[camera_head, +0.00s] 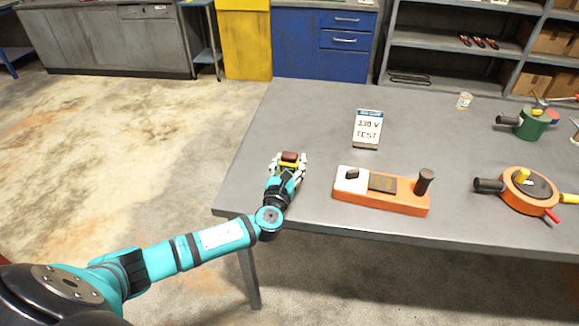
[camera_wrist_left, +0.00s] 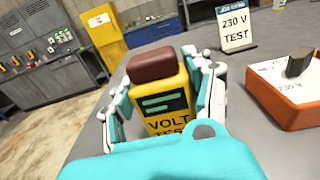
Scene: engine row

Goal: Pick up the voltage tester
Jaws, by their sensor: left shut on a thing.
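The voltage tester (camera_wrist_left: 165,98) is yellow with a brown top, a dark display and the letters "VOLT TES". In the left wrist view it stands between the white and teal fingers of my left gripper (camera_wrist_left: 163,100), which is shut on it. In the head view the gripper (camera_head: 290,165) is over the near left part of the table, and only the tester's brown top (camera_head: 290,157) shows clearly. I cannot tell whether the tester still touches the table. My right gripper is not in view.
A "230 V TEST" sign (camera_head: 367,129) stands behind on the grey table (camera_head: 300,108). An orange-and-white device (camera_head: 380,199) with a knob and a black handle lies right of my gripper. A round orange device (camera_head: 528,190) and a green device (camera_head: 532,124) are further right.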

